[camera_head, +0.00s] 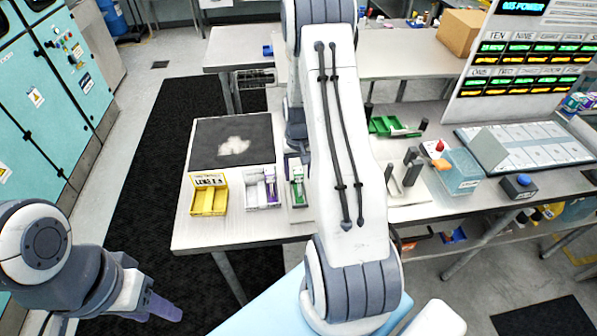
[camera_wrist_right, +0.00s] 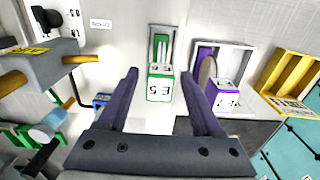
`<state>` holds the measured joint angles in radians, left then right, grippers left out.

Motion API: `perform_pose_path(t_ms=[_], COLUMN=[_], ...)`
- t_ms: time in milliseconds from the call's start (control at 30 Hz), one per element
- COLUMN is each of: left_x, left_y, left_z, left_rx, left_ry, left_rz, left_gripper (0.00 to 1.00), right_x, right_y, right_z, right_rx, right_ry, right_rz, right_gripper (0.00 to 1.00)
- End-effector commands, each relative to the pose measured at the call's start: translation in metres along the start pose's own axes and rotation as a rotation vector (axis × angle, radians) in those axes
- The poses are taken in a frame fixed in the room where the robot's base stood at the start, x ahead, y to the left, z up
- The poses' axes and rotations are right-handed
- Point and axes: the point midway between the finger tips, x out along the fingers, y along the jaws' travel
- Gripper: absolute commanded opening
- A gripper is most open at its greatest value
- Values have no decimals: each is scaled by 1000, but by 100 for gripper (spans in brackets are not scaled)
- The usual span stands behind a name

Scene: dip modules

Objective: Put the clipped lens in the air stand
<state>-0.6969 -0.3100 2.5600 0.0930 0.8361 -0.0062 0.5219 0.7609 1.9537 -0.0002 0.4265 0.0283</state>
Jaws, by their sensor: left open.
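I cannot tell for sure which thing is the clipped lens or the air stand. My right gripper (camera_wrist_right: 158,75) is open in the right wrist view, its purple fingers apart. A white block with green edges (camera_wrist_right: 159,88), at the front of a green-edged tray (camera_wrist_right: 151,42), shows between and beyond the fingers. To its right is a purple-edged tray (camera_wrist_right: 246,58) with a brownish disc (camera_wrist_right: 207,72) and a purple-topped block (camera_wrist_right: 228,94). The head view hides my right gripper behind its arm. My left gripper (camera_head: 165,308) is open and empty, low on the left, away from the table.
A yellow tray (camera_head: 209,201) stands left of the purple-edged tray (camera_head: 262,188), near a dark mat (camera_head: 231,142). Right of my arm are a clear blue box (camera_head: 458,172), a panelled board (camera_head: 525,147) and a blue button (camera_head: 524,180). The wrist view shows a grey block with orange rods (camera_wrist_right: 45,62).

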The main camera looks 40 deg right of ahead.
Motion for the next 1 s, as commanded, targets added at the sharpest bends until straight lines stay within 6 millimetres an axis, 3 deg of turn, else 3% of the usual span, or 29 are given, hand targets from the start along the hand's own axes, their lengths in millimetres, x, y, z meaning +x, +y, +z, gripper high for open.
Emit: perform_pose_path(t_ms=[267,700,1000], left_x=[3,33,37], left_y=[0,-2,-3], left_z=[0,2,2], left_rx=[0,-5,-7], left_ry=[0,0,0], left_rz=[0,0,0], left_gripper=[49,49,49], right_x=[-10,-96,-123], right_y=[0,0,0], right_z=[-1,-1,0], right_rx=[0,0,0], right_ry=[4,7,0], right_rz=[0,0,0], right_gripper=[67,67,67])
